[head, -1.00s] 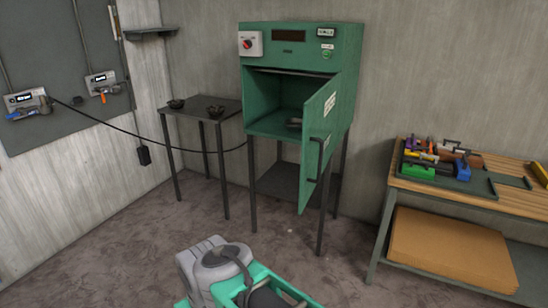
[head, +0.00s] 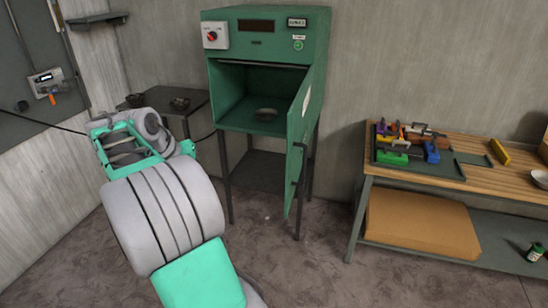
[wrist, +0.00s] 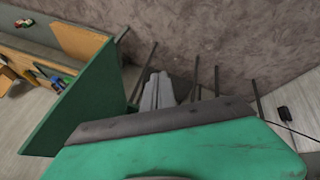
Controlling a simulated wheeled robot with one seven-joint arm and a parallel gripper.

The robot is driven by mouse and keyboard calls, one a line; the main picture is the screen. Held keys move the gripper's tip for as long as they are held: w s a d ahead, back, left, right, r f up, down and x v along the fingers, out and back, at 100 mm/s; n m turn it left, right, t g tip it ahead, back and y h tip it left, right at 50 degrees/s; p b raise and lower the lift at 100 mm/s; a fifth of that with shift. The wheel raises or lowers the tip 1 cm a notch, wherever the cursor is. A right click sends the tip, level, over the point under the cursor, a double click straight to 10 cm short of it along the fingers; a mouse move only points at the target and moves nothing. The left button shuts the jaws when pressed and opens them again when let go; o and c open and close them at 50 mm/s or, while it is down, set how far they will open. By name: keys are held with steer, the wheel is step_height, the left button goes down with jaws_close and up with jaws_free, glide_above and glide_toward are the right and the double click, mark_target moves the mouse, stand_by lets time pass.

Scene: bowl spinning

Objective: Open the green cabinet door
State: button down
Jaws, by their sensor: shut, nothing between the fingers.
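The green cabinet (head: 318,40) stands against the back wall, raised on dark legs. Its green door (head: 298,140) is hinged on the right and stands well open, seen nearly edge-on in the head view. In the wrist view a flat green panel, likely the door (wrist: 85,95), is to the left of my gripper (wrist: 160,76). My grey fingers are together and empty, apart from the panel's face in the picture. In the head view my arm is left of the cabinet, and its fingers are hidden.
A small dark table (head: 185,98) with bowls stands left of the cabinet, partly behind my arm. A wooden workbench (head: 490,165) with tools and a cardboard box (head: 420,222) is on the right. Floor is open between the cabinet and workbench.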

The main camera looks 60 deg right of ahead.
steer(key=s+d+r+m+g+p, duration=0.1)
steer(key=s+d+m+g, duration=0.2)
steer(key=d, duration=0.4)
steer(key=s+d+r+m+g+p, duration=0.1)
steer(key=s+d+m+p, duration=0.15)
steer(key=s+d, duration=0.35)
steer(key=s+d+f+b, duration=0.3)
steer(key=s+d+f, duration=0.2)
steer(key=s+f, duration=0.2)
steer(key=shift+s+d+f+m, duration=0.2)
steer(key=shift+d+f+m, duration=0.2)
steer(key=shift+f, duration=0.2)
